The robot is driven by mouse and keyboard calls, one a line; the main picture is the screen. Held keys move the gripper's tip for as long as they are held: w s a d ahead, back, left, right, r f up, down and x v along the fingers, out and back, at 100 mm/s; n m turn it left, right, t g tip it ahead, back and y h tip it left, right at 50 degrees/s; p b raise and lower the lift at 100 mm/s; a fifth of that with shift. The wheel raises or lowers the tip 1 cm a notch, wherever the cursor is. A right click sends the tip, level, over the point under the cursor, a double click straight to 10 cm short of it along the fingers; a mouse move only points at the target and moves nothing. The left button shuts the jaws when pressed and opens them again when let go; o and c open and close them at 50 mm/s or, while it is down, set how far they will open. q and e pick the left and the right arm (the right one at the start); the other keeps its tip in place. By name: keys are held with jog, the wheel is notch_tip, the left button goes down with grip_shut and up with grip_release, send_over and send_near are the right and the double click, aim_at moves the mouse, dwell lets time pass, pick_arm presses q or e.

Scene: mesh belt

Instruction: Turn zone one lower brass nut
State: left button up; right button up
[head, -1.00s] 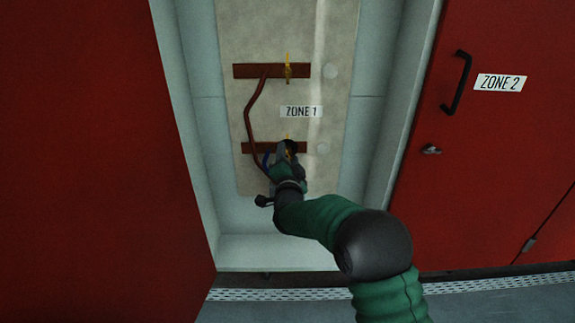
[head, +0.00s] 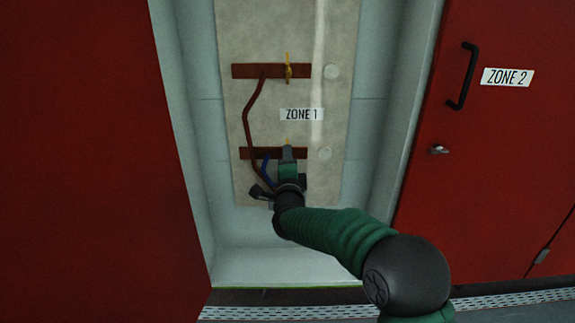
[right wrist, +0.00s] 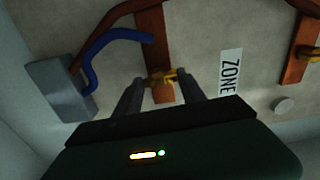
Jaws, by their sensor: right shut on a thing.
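The zone one lower brass nut (right wrist: 163,78) sits on the lower copper bar (head: 250,153), and only its yellow tip (head: 287,141) shows above my gripper in the head view. My right gripper (right wrist: 161,88) is shut on this nut, with one finger on each side of it in the right wrist view. In the head view the right gripper (head: 288,156) reaches up to the bar from below and hides most of the nut. The upper brass nut (head: 288,68) stands upright on the upper copper bar (head: 245,71). My left gripper is not in view.
A blue cable (right wrist: 95,45) runs from the lower bar to a grey box (right wrist: 58,88). The ZONE 1 label (head: 302,114) lies between the bars. Red doors flank the recess; the ZONE 2 door (head: 500,150) has a black handle (head: 463,75).

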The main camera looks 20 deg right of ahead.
jog(key=shift+f, duration=0.35)
jog(key=o, duration=1.4)
jog(key=shift+d+r, duration=0.1)
jog(key=shift+r, duration=0.1)
jog(key=shift+c, duration=0.2)
jog(key=shift+s, duration=0.1)
jog(key=p+v, duration=0.1)
jog(key=v, duration=1.5)
jog(key=shift+s+p, duration=0.35)
